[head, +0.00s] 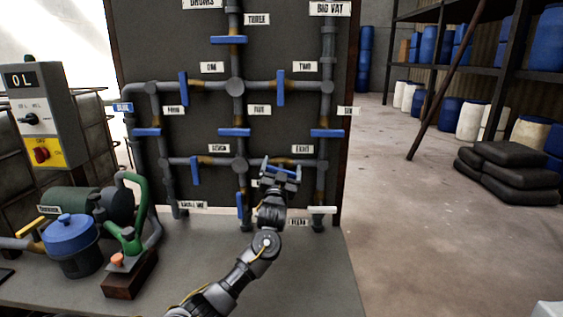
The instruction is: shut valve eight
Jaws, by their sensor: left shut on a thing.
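Valve eight's blue handle (294,175) is on the horizontal pipe at the lower right of the dark pipe board, just below and left of the EIGHT label (302,148). My left gripper (280,170) reaches up from below and is shut on this handle. The handle lies near the line of its pipe, slightly tilted down to the right. The gripper hides part of the handle and the pipe behind it. My right gripper is not in view.
Other blue valve handles surround it, including one at the right (327,133) and one at the left (195,170). A green-handled pump (130,215) and blue pot (70,238) stand on the bench at left. Open floor (430,240) lies to the right.

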